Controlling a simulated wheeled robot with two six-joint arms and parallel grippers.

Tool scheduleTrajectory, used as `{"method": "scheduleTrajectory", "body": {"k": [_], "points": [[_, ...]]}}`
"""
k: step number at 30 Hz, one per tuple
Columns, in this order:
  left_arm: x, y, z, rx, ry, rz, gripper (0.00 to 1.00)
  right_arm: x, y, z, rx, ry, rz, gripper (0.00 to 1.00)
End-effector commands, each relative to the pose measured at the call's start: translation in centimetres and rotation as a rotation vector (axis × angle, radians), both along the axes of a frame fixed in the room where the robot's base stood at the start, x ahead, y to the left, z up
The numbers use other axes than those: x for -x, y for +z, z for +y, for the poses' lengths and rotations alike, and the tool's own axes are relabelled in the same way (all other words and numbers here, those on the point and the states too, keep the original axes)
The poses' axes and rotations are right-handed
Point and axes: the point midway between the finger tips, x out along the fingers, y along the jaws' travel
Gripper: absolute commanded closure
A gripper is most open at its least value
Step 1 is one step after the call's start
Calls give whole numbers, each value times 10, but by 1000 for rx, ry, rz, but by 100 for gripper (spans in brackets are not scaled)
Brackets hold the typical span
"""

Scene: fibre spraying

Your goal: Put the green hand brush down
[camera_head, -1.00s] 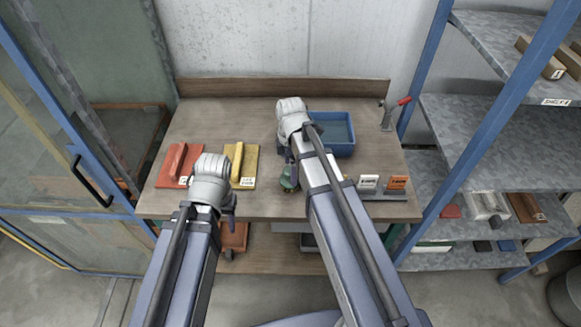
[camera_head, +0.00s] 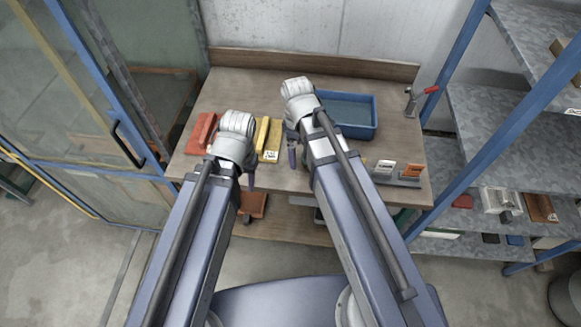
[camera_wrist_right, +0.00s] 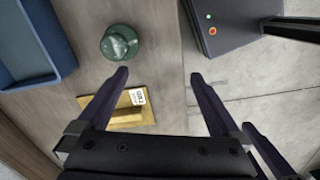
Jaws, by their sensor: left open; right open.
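A round, dark green object (camera_wrist_right: 120,42) stands on the table in the right wrist view; it looks like a knob or jar, and I cannot tell whether it is the hand brush. In the head view I do not see it; my right arm covers that part. My right gripper (camera_wrist_right: 162,78) is open with nothing between its fingers, and the green object is apart from it, beyond one fingertip. In the head view the right gripper (camera_head: 292,154) is over the table's front half. My left gripper (camera_head: 251,180) is open and empty near the table's front edge.
A blue tray (camera_head: 368,112) stands at the back right of the wooden table (camera_head: 240,85). Yellow (camera_head: 270,155) and red (camera_head: 196,141) floats lie at the left. Small labelled blocks (camera_head: 412,170) are at the front right. Blue-framed metal shelves (camera_head: 490,130) stand on the right.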

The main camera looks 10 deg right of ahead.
Motion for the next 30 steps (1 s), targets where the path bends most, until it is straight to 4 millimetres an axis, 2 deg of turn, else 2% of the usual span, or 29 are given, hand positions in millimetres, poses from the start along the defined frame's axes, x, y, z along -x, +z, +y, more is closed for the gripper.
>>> {"method": "scheduleTrajectory", "body": {"k": [1,3,10,15,25,30], "points": [[0,0,0,0,0,0,50,20,0,11,11,-88,-2,0],[0,0,0,0,0,0,50,37,0,22,28,-229,-7,0],[0,0,0,0,0,0,50,76,1,45,67,-573,-35,0],[0,0,0,0,0,0,50,85,1,50,79,-677,-46,0],[0,-1,0,0,0,0,50,85,0,51,79,-691,-46,0],[0,-22,0,0,0,0,50,85,-21,50,79,-690,-46,0]]}}
